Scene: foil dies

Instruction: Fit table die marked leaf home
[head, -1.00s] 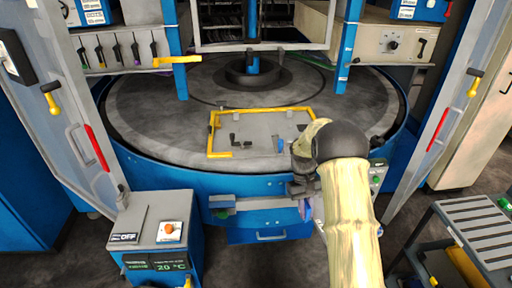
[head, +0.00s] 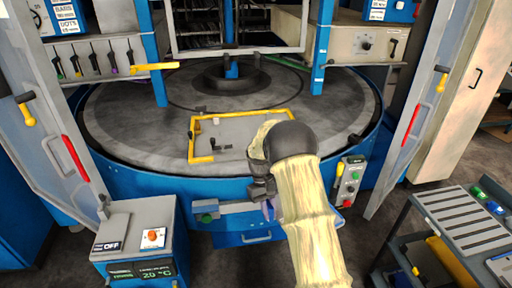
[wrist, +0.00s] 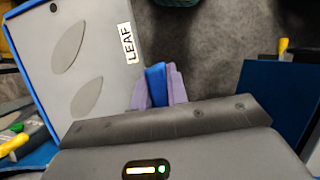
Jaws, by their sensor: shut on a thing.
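The table die marked LEAF (wrist: 102,62) shows in the wrist view as a pale grey plate with two leaf shapes and a white label, slanted at the left. A blue grip (wrist: 155,82) sits at its right edge, between my purple fingertips. My gripper (head: 268,208) is shut on that grip. In the head view it is in front of the round table's near rim, and my arm hides the die. A yellow-edged place (head: 192,148) with a grey surface and dark small parts lies on the table (head: 120,125); my arm covers its near right part.
A control box with an OFF sign (head: 135,235) stands at the front left. A button panel (head: 348,182) is on the table's right front. A grey slatted cart (head: 460,215) stands at the right. Open door panels (head: 45,140) flank the table.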

